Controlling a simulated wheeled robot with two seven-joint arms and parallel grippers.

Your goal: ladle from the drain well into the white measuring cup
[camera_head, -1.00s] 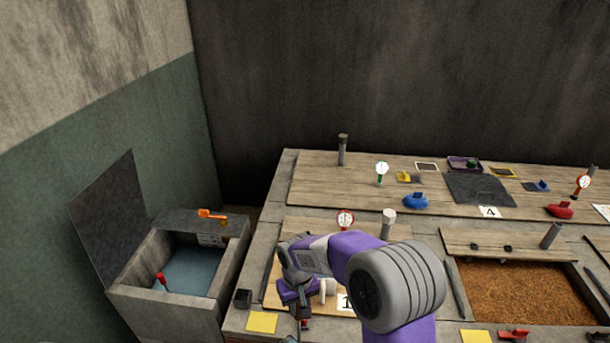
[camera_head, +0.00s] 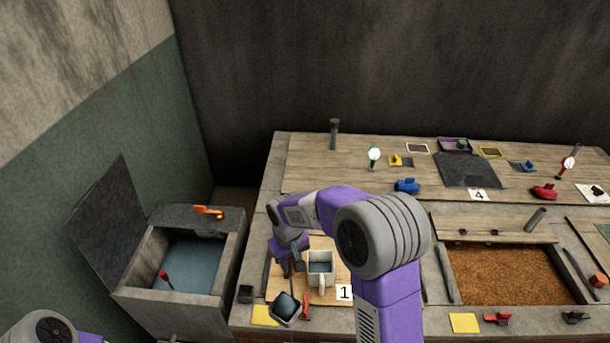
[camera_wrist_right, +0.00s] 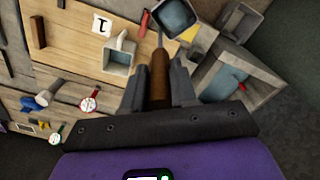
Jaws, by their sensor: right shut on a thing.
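My right gripper (camera_head: 289,262) is shut on the brown handle of the ladle (camera_wrist_right: 160,72). The ladle's square bowl (camera_head: 285,308) is in front of the white measuring cup and apart from it in the head view; its inside looks dark blue-grey, like liquid. The white measuring cup (camera_head: 320,258) stands upright on the board marked 1, just right of the gripper; it also shows in the wrist view (camera_wrist_right: 118,60). The drain well (camera_head: 232,268), an open stone basin with blue water, is at the left. My left gripper is out of frame.
A red-handled thing (camera_head: 166,280) is in the well, and an orange tool (camera_head: 208,211) lies on its back ledge. A small dark block (camera_head: 246,293) and yellow square (camera_head: 265,315) are nearby.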

